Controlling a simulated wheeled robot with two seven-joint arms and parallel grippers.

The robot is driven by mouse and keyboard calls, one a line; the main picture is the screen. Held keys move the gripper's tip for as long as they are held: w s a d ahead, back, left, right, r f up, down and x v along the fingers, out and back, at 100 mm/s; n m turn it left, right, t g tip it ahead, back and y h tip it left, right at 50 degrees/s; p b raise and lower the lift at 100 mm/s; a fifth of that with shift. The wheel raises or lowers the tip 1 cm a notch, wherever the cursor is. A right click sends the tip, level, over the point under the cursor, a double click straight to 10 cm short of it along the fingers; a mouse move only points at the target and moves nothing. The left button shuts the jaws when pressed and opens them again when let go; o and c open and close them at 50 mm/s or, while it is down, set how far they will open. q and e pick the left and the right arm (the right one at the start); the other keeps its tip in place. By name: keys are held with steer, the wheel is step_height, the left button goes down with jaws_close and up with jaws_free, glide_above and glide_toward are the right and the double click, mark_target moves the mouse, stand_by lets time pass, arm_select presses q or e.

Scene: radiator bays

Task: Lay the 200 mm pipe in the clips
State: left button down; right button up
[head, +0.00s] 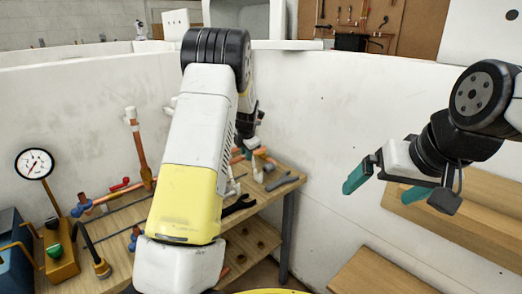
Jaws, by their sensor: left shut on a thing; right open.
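My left gripper (246,125) is beyond my forearm, over the far end of the workbench, and mostly hidden by it. It is shut on what looks like a copper pipe (237,158), of which only short orange parts show below the gripper. I cannot tell its length or whether it touches anything. Copper pipework with blue fittings (80,205) lies on the left of the bench. I cannot make out the clips with certainty. My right gripper (386,186) is at the right, with teal fingertips apart and nothing between them, away from the bench.
The wooden workbench (122,222) carries a pressure gauge (35,163), an upright copper pipe (138,145), a red handle (120,185) and dark tools (238,205). A white wall (325,130) stands behind. Wooden boards (365,272) are at the lower right.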

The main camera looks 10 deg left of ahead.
arm_select(q)
step_height(320, 180, down, 6)
stand_by(0.9)
steer(key=shift+f, duration=0.25)
stand_by(1.0)
steer(key=shift+f, duration=0.4)
steer(key=shift+f, duration=0.25)
stand_by(0.3)
steer(key=shift+f, duration=1.15)
steer(key=shift+f, duration=0.1)
steer(key=c, duration=1.2)
jaws_free()
steer(key=shift+c, duration=0.2)
